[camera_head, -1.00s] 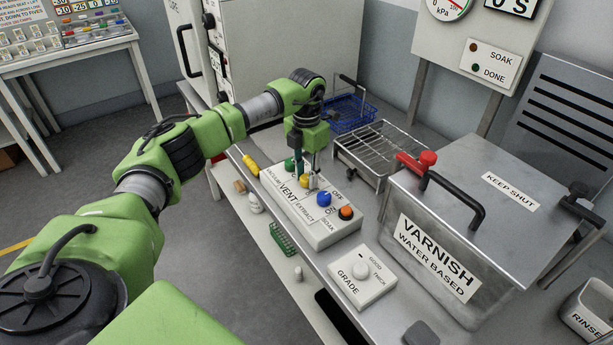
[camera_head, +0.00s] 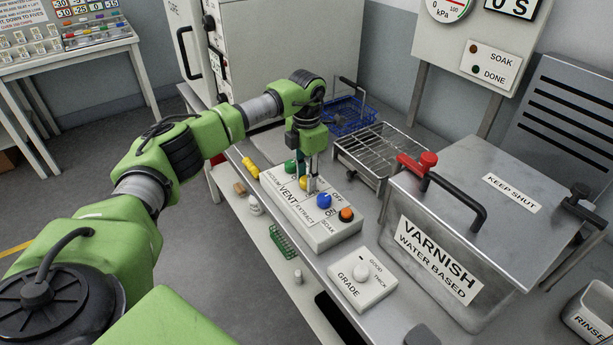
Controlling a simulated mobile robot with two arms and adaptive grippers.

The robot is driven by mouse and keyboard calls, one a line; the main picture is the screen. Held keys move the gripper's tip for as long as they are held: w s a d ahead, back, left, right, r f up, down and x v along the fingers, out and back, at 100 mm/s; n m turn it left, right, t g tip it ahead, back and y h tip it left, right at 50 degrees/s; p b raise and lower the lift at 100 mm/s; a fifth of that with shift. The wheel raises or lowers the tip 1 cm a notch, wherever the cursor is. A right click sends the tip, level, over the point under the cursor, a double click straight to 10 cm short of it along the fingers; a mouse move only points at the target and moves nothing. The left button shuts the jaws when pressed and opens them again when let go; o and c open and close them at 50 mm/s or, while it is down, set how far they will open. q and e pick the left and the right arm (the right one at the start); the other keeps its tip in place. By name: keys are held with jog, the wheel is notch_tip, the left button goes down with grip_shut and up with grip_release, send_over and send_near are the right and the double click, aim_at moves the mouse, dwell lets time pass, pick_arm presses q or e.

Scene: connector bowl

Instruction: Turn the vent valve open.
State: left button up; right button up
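The control box (camera_head: 325,238) on the bench carries several coloured knobs and labels including VACUUM, VENT, EXTRACT and SOAK. The yellow knob (camera_head: 304,183) is beside the VENT label, between a green knob (camera_head: 291,168) and a blue knob (camera_head: 324,201). My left gripper (camera_head: 311,183) points down at the yellow knob, with its fingertips beside or around it. The fingers partly hide the knob, and I cannot tell whether they grip it. My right gripper is not in view.
An orange button (camera_head: 346,214) is at the box's near end. A GRADE box (camera_head: 361,290) sits in front. A wire rack (camera_head: 372,152), a blue basket (camera_head: 349,115) and a lidded varnish tank (camera_head: 412,275) stand behind and to the right.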

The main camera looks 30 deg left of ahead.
pick_arm(q)
jog(key=o, duration=0.4)
notch_tip(320, 180, up, 12)
dwell(0.5)
dwell(0.4)
